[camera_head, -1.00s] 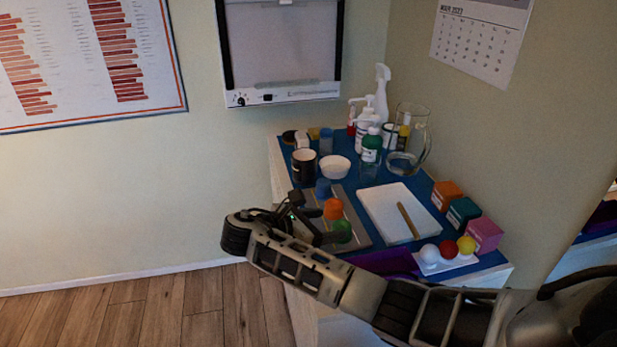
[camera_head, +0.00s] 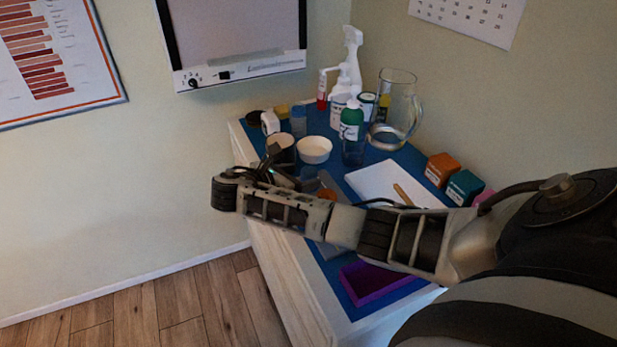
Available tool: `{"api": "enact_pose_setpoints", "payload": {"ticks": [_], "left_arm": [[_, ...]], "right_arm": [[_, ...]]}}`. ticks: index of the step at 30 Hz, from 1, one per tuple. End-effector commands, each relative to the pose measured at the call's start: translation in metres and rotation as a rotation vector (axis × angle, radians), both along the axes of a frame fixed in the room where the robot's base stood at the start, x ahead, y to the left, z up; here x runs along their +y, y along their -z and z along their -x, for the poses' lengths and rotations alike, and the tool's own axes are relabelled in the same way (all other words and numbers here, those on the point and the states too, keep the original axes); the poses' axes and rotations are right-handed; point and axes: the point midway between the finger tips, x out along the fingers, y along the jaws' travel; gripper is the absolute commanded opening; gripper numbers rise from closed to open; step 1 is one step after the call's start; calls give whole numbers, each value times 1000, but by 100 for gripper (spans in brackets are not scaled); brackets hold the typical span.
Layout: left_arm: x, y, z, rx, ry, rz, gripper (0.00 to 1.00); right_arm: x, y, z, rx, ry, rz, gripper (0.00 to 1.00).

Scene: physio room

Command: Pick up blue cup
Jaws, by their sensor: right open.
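The blue cup (camera_head: 309,173) stands on the grey tray (camera_head: 331,251) on the table and is partly hidden by my gripper. An orange cup (camera_head: 327,194) shows just in front of it, mostly covered by my arm. My right gripper (camera_head: 288,172) is open, its arm reaching in from the right across the table. Its fingers are close to the left of the blue cup; I cannot tell whether they touch it. My left gripper is not in view.
A black mug (camera_head: 281,146) and a white bowl (camera_head: 314,150) stand just behind the gripper. Bottles and a glass pitcher (camera_head: 395,110) are at the back.

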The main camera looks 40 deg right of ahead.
Motion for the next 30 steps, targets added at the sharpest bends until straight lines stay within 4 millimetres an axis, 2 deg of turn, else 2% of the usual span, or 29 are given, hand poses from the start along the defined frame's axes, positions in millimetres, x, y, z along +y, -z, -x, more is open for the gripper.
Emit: {"api": "enact_pose_setpoints", "payload": {"ticks": [8,16,25,26,30], "left_arm": [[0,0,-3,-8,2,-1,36],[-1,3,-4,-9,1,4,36],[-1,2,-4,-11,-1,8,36],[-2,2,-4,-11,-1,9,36],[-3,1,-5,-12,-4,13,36]], "right_arm": [[-20,10,-2,2,1,1,63],[-53,27,-8,1,1,0,63],[-58,29,-9,1,-1,-1,63],[-58,29,-9,1,-1,-1,58],[-58,29,-9,1,-1,-1,19]]}}
